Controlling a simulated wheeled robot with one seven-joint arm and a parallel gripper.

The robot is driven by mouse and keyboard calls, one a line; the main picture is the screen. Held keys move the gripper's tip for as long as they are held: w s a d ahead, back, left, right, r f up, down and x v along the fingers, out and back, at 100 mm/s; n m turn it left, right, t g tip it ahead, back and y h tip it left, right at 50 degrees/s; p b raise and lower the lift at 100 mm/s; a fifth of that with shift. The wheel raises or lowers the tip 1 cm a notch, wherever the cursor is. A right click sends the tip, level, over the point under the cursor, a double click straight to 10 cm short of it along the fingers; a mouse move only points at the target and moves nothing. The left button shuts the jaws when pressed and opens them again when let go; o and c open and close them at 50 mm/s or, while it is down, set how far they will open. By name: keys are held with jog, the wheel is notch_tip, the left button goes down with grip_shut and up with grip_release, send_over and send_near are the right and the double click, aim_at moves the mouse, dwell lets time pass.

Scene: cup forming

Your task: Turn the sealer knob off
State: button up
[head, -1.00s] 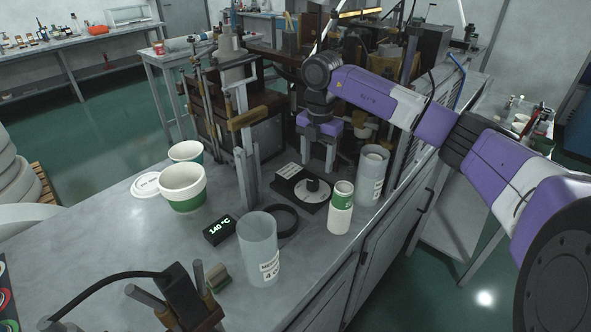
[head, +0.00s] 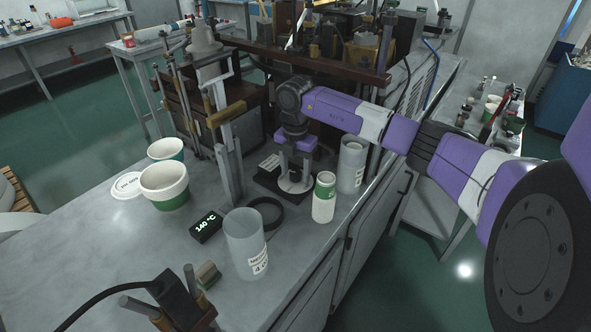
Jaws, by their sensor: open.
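The sealer knob stands on a pale round dial (head: 296,186) on a small black base plate on the metal bench, in the middle of the head view. A white label (head: 270,161) lies on the plate's back left part. My gripper (head: 294,182) points straight down over the dial, with its two grey fingers apart. The fingertips are down at knob height, one on each side of where the knob stands. The gripper hides most of the knob, so I cannot tell whether the fingers touch it or which way it points.
A green-and-white cup (head: 324,198) and a translucent cylinder (head: 351,165) stand close right of the plate. A black ring (head: 279,222), a display (head: 206,226) reading 140 °C and a larger labelled cylinder (head: 245,245) are in front. Paper cups (head: 164,184) stand left.

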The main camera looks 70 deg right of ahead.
jog(key=shift+c, duration=0.3)
grip_shut()
